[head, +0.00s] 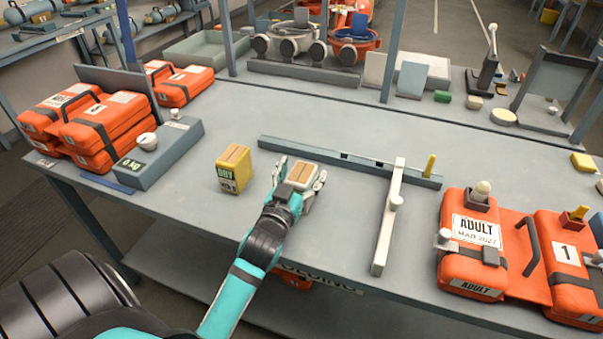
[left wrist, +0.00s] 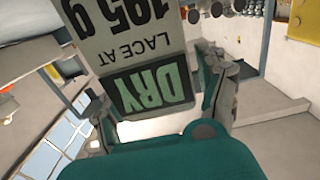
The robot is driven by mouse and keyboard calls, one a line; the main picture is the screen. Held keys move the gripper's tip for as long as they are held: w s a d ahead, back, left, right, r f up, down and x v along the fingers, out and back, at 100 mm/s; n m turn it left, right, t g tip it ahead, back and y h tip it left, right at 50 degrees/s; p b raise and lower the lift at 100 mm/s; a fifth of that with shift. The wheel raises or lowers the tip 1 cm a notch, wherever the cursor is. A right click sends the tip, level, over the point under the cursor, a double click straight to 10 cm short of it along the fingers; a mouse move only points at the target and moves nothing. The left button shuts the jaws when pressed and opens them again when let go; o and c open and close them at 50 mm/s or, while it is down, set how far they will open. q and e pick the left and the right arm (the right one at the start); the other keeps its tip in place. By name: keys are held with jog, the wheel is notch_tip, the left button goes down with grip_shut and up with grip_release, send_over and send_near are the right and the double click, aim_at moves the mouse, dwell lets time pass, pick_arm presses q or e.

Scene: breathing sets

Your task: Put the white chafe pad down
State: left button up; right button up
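The white chafe pad (head: 303,172) is a small block with a pale body and a brown top. It is between the fingers of my left gripper (head: 299,182), over the middle of the table. In the left wrist view the pad (left wrist: 125,50) shows a pale face with upside-down print, "DRY" in green and "195 g". The fingers of the left gripper (left wrist: 165,95) lie along both sides of it and appear closed on it. Whether its underside touches the tabletop is hidden. My right gripper is not in view.
A yellow block labelled "DRY" (head: 233,168) stands just left. A long grey rail (head: 345,160) lies behind, and a pale bar (head: 388,220) lies to the right. Orange sets (head: 475,245) occupy the right; orange cases (head: 105,130) and a scale (head: 160,155) the left. The table's front middle is clear.

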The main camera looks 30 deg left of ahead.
pick_arm(q)
jog(key=shift+r, duration=0.25)
jog(key=shift+s+d+f, duration=0.1)
jog(key=shift+s, duration=0.2)
jog(key=b+v, duration=0.1)
jog(key=v, duration=0.9)
jog(key=shift+s+b, duration=0.3)
jog(key=shift+s, duration=0.45)
